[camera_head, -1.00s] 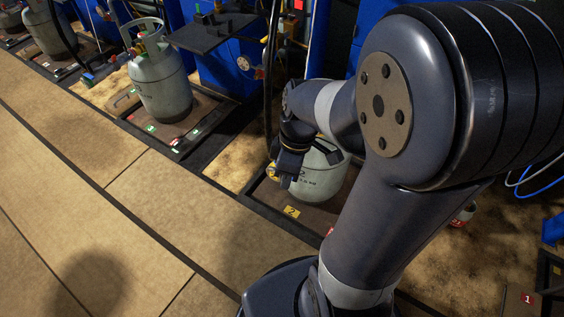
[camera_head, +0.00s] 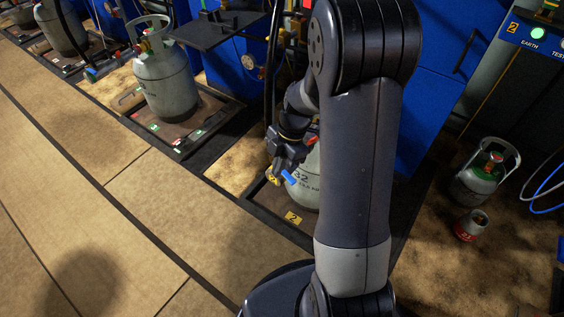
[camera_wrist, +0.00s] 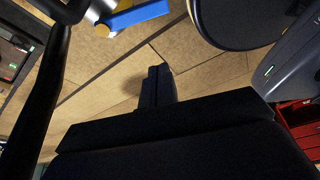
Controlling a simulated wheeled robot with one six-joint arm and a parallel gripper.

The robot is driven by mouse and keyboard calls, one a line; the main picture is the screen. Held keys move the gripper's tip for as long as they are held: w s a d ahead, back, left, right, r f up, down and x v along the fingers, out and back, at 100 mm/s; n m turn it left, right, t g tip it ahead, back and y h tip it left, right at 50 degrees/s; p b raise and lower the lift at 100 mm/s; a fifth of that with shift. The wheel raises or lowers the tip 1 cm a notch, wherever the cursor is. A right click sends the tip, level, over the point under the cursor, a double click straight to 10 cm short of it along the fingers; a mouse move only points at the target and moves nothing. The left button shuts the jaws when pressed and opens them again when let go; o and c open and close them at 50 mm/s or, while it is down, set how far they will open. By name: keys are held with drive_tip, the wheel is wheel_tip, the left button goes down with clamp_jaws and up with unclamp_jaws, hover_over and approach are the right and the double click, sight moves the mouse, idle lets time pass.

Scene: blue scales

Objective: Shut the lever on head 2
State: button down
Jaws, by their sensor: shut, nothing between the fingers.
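A blue lever (camera_head: 289,178) shows at the top of the cylinder on scale 2, just right of my gripper's tip. The lever also crosses the top of the wrist view (camera_wrist: 138,17), beside a brass-coloured end and a shiny metal part. My gripper (camera_head: 277,172) points down at the near side of the cylinder. In the wrist view my gripper's fingers (camera_wrist: 157,72) are together and empty, apart from the lever in the picture. The grey cylinder (camera_head: 303,191) stands on the scale by the yellow tag 2 (camera_head: 293,217), mostly hidden behind my arm.
Another grey cylinder (camera_head: 165,82) stands on the scale to the left. A small cylinder (camera_head: 484,174) and a red-and-grey can (camera_head: 471,225) stand at right. A black hose (camera_wrist: 50,95) runs along the wrist view's left side. The floor (camera_head: 120,190) in front is clear.

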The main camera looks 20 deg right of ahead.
sight(288, 178)
drive_tip(key=f, duration=0.2)
drive_tip(key=d+f+b, duration=0.1)
drive_tip(key=f, duration=0.2)
drive_tip(key=shift+w+d+f, duration=0.2)
drive_tip(key=shift+f, duration=0.1)
drive_tip(key=shift+w+d, duration=0.1)
drive_tip(key=shift+d, duration=0.2)
drive_tip(key=shift+d+f+n+b, duration=0.1)
drive_tip(key=shift+d+n+b, duration=0.2)
drive_tip(key=shift+n+b, duration=0.35)
drive_tip(key=shift+w+d+b, duration=0.15)
drive_tip(key=shift+d+b, duration=0.4)
drive_tip(key=shift+d, duration=0.1)
drive_tip(key=shift+a, duration=0.1)
